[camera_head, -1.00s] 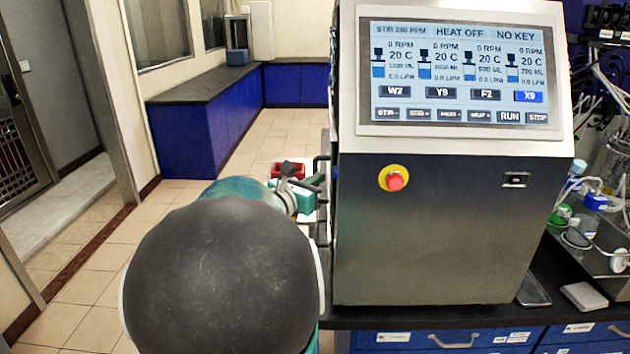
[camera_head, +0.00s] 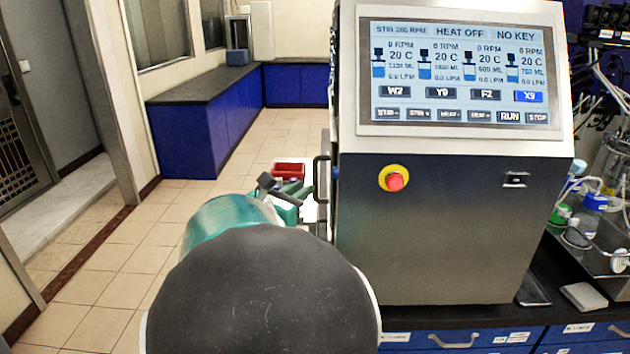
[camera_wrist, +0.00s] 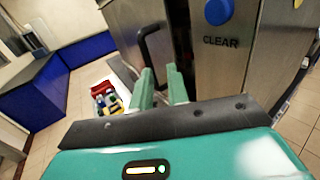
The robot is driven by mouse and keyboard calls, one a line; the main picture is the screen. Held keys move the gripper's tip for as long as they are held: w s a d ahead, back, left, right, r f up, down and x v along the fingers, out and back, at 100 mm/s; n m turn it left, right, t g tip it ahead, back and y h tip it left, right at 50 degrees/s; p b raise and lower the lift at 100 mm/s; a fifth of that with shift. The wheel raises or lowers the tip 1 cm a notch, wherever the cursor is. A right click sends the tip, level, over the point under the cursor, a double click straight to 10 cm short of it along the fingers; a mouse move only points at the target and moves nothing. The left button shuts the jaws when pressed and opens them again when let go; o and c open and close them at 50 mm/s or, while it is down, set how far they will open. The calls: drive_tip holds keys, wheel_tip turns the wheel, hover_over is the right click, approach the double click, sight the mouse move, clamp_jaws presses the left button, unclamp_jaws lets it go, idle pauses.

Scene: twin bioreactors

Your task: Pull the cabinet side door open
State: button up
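The steel cabinet (camera_head: 440,230) stands at the right of the head view, with a screen on its sloped front. Its side door (camera_wrist: 128,18) shows edge-on in the head view and at the top of the wrist view. A black bar handle (camera_head: 319,180) sticks out from it; the handle also shows in the wrist view (camera_wrist: 144,46). My gripper (camera_wrist: 160,76) has two green fingers apart, with nothing seen held between them. They point toward the door, just below and right of the handle. Contact cannot be told. My arm partly hides the gripper in the head view.
A dark vertical strip (camera_wrist: 181,40) lies between the door and a panel marked CLEAR (camera_wrist: 222,65); its depth is unclear. A red bin (camera_head: 290,170) stands beyond the gripper. Blue cabinets (camera_head: 190,135) line the back. Tiled floor (camera_head: 110,260) is free at the left.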

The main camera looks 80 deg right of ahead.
drive_tip(key=v, duration=0.8)
drive_tip(key=shift+c, duration=0.5)
clamp_jaws()
drive_tip(key=s+d+f+n+g+y, duration=0.25)
drive_tip(key=f+n, duration=0.45)
drive_tip(key=n, duration=0.9)
drive_tip(key=r+x, duration=0.1)
drive_tip(key=x, duration=0.9)
drive_tip(key=shift+d+f+g+h, duration=0.25)
drive_tip(key=shift+d+g+h, duration=0.1)
drive_tip(key=shift+d+h, duration=0.15)
